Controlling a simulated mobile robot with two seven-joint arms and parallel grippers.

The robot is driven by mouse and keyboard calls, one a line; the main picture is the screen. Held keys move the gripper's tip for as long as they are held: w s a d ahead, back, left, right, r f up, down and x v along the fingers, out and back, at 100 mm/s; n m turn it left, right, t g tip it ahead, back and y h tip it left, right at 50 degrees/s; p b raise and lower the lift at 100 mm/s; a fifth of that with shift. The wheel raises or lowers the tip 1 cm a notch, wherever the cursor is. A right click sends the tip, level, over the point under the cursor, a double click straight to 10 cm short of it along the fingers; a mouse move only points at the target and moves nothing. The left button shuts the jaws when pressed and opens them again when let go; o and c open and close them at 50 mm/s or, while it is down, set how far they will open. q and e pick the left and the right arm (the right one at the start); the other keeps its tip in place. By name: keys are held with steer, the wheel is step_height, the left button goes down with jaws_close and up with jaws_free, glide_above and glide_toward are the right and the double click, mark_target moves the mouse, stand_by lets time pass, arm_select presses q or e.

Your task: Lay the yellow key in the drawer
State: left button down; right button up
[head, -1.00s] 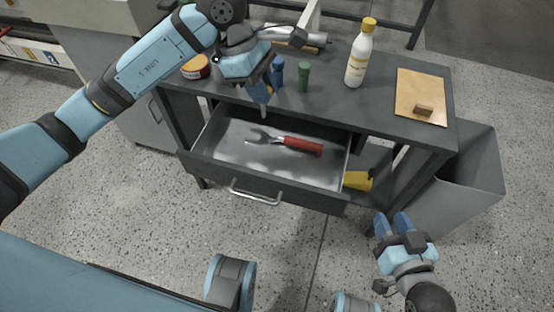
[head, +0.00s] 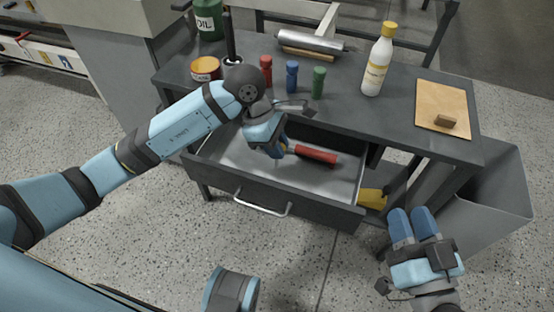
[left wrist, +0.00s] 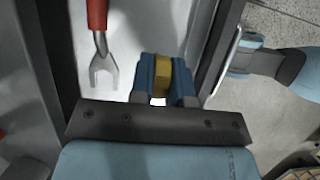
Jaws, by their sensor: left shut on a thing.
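The yellow key (left wrist: 162,76) is between the blue fingers of my left gripper (head: 280,150), which is shut on it; only part of it shows in the left wrist view. In the head view the gripper largely hides it. The drawer (head: 325,208) of the dark bench is pulled open. My left gripper is over the drawer's inside, left of its middle. Whether the key touches the drawer floor I cannot tell.
A red-handled wrench (head: 316,155) lies in the drawer, close beside my left gripper; it also shows in the left wrist view (left wrist: 103,65). Several bottles and cans stand on the bench top (head: 345,112). A yellow object (head: 372,198) is on the lower shelf. A grey bin (head: 490,205) stands at right.

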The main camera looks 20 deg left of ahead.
mark_target(277, 166)
arm_select(q)
step_height(277, 166, down, 4)
steer(key=shift+f+b, duration=0.1)
steer(key=shift+b, duration=0.5)
arm_select(e)
steer(key=shift+s+a+r+t+y, duration=0.1)
steer(key=shift+a+r+t+y, duration=0.1)
steer(key=shift+r, duration=0.25)
steer(key=shift+s+a+r+t+y, duration=0.1)
steer(key=shift+r+t, duration=0.1)
steer(key=shift+r, duration=0.2)
arm_select(q)
steer(key=shift+f, duration=0.15)
arm_select(e)
steer(key=shift+f, duration=0.1)
arm_select(q)
steer(key=shift+f, duration=0.15)
steer(key=c, duration=1.1)
jaws_free()
arm_select(e)
steer(key=shift+f, duration=0.1)
arm_select(q)
steer(key=shift+r, duration=0.2)
